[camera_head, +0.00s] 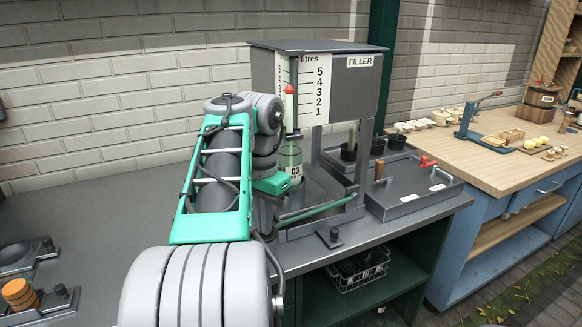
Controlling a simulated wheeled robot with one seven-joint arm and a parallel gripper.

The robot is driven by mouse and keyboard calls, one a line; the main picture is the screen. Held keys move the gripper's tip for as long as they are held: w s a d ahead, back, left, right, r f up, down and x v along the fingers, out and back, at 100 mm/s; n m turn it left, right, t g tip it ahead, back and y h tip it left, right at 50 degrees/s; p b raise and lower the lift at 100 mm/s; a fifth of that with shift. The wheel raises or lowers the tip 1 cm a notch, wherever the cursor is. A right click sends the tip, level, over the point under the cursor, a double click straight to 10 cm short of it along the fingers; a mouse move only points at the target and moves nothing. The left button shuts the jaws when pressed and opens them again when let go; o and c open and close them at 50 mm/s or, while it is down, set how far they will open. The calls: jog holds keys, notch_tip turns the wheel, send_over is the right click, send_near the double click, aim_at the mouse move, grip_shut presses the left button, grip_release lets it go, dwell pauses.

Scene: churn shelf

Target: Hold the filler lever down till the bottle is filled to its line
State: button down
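The filler (352,92) is a dark grey stand with a FILLER sign and a white litre scale (315,88) marked 1 to 5. A red-topped marker (289,90) shows beside the scale, near the 3 to 4 marks. A clear greenish bottle labelled G3 (290,161) stands under it; its liquid level and line cannot be made out. A green bar (322,209), seemingly the lever, slopes across the front low down. My gripper (271,184) is at the filler's left front, beside the bottle. Its fingers are hidden, so contact with the lever cannot be told.
A wire basket (360,272) sits on the shelf below. The grey bench (90,215) is largely clear at left. A wooden-topped blue bench (480,160) stands right.

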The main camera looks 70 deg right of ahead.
jog(key=shift+f+b, duration=0.5)
jog(key=shift+f, duration=0.25)
jog(key=shift+f+b, duration=0.5)
jog(key=shift+s+f, duration=0.1)
jog(key=shift+f, duration=0.05)
